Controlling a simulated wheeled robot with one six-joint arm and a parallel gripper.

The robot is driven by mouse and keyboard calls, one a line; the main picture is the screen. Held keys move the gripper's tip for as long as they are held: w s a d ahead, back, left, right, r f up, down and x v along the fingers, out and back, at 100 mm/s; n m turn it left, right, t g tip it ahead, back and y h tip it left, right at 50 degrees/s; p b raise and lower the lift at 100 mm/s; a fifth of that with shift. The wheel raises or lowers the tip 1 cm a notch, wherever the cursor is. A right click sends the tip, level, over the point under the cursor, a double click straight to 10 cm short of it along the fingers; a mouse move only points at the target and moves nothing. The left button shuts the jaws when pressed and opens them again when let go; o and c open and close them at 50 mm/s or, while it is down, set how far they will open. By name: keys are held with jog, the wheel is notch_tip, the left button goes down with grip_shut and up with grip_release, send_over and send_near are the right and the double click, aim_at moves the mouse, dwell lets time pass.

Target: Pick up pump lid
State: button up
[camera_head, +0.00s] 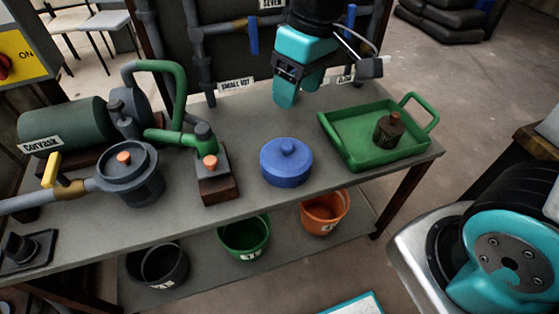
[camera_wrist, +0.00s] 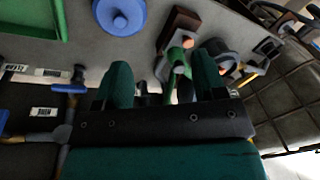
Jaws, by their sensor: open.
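A blue round lid (camera_head: 287,163) with a knob on top lies flat on the grey table, right of the pump's block. It also shows in the wrist view (camera_wrist: 119,16), at the top edge and partly cut off. My gripper (camera_head: 299,90) has teal fingers and is open and empty. It hangs over the back of the table, behind the lid and apart from it. The two fingers show spread in the wrist view (camera_wrist: 163,85). The pump (camera_head: 65,127) has a green motor and a grey round pot (camera_head: 130,175) with an orange knob.
A green tray (camera_head: 352,158) holding a small dark bottle (camera_head: 390,128) stands right of the lid. A green pipe (camera_head: 178,95) rises on the left. Pipes and valves line the back panel. Buckets, one green (camera_head: 244,237) and one orange (camera_head: 325,212), stand on the lower shelf.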

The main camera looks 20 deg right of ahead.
jog(key=w+d+f+h+b, duration=0.1)
jog(key=w+d+f+h, duration=0.15)
jog(key=w+f, duration=0.7)
send_over(287, 146)
jog(key=shift+y, duration=0.25)
notch_tip(287, 146, down, 10)
jog(key=shift+s+d+f, duration=0.1)
jog(key=shift+d, duration=0.05)
jog(key=shift+f, duration=3.1)
jog(key=shift+c, duration=0.4)
jog(key=c, duration=1)
